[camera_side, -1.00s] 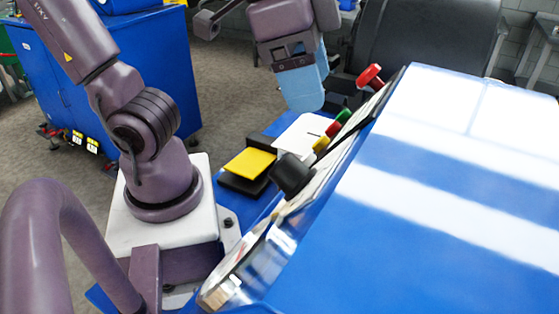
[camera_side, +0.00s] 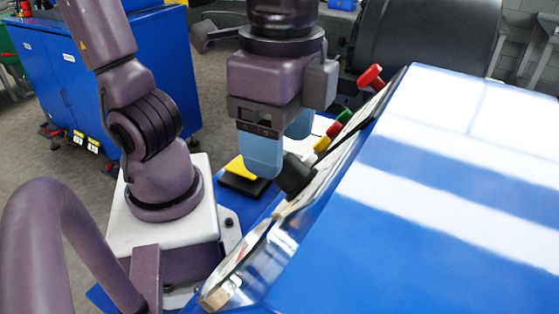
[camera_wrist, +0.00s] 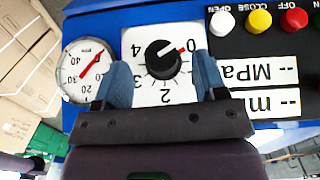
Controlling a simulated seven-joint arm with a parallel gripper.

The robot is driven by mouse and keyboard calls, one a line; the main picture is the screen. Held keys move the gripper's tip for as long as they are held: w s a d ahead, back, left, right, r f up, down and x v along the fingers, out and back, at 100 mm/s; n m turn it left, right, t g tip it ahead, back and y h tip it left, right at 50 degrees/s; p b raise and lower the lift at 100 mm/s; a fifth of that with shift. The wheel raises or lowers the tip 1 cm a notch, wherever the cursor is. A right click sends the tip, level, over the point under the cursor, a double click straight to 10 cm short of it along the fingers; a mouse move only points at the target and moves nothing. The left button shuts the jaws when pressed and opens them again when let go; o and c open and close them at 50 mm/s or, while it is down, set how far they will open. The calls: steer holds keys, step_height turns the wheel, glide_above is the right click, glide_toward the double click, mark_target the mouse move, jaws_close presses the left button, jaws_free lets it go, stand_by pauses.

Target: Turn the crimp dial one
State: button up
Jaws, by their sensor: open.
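The crimp dial is a black knob (camera_wrist: 163,60) on a white plate with numbers around it; its red mark points at the 0, to the upper right in the wrist view. In the side view the black knob (camera_side: 294,176) sticks out from the slanted panel. My gripper (camera_wrist: 162,66) is open, with a light blue finger on each side of the knob and a gap on both sides. In the side view my gripper (camera_side: 280,148) is just above and left of the knob, whose far side is partly hidden.
A round pressure gauge (camera_wrist: 84,71) is left of the dial plate. White (camera_wrist: 222,21), yellow (camera_wrist: 259,21) and red (camera_wrist: 294,19) buttons and a black display panel (camera_wrist: 265,75) are to its right. A yellow block (camera_side: 240,168) lies below my gripper in the side view.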

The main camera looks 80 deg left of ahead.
steer(key=shift+f, duration=1.9)
steer(key=c, duration=0.9)
